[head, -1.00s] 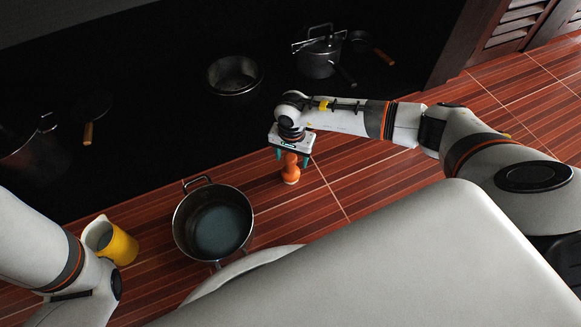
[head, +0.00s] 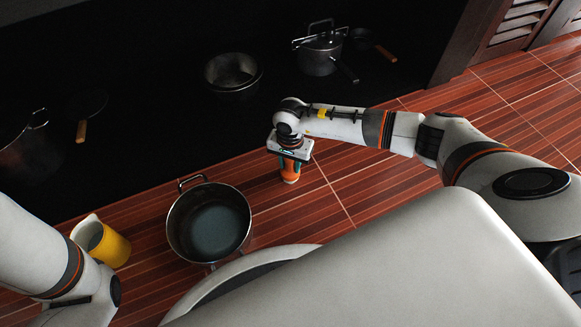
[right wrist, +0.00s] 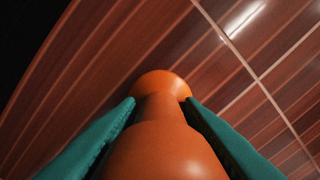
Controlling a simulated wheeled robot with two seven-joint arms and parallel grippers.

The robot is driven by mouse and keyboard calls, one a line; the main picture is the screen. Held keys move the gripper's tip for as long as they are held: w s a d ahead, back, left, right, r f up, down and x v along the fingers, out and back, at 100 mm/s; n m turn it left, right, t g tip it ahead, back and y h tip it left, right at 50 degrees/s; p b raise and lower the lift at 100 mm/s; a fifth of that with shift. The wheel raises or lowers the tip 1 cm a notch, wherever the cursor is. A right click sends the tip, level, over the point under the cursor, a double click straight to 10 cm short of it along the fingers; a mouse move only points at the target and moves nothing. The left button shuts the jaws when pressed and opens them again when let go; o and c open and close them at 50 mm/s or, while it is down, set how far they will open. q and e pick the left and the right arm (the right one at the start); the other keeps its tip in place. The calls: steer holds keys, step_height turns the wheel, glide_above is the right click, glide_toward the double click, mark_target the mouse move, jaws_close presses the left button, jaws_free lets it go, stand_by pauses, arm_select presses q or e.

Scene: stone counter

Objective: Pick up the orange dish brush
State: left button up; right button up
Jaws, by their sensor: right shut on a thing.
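The right gripper is shut on the brush. Its lower end is close to the tiles; I cannot tell whether it touches them. My left arm shows at the left edge of the head view, but its gripper is out of view.
A large dark pot (head: 209,222) stands left of the brush, with a yellow jug (head: 112,246) farther left. Several pots and pans, including a lidded pot (head: 319,58) and a bowl-like pan (head: 233,72), sit on the black surface behind. Tiles right of the brush are clear.

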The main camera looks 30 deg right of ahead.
steer(key=shift+s+f, duration=0.1)
steer(key=shift+s, duration=0.05)
step_height(320, 180, up, 9)
steer(key=p, duration=0.6)
steer(key=shift+p, duration=0.4)
steer(key=shift+r+p, duration=0.3)
steer(key=shift+r, duration=0.25)
steer(key=shift+f, duration=0.1)
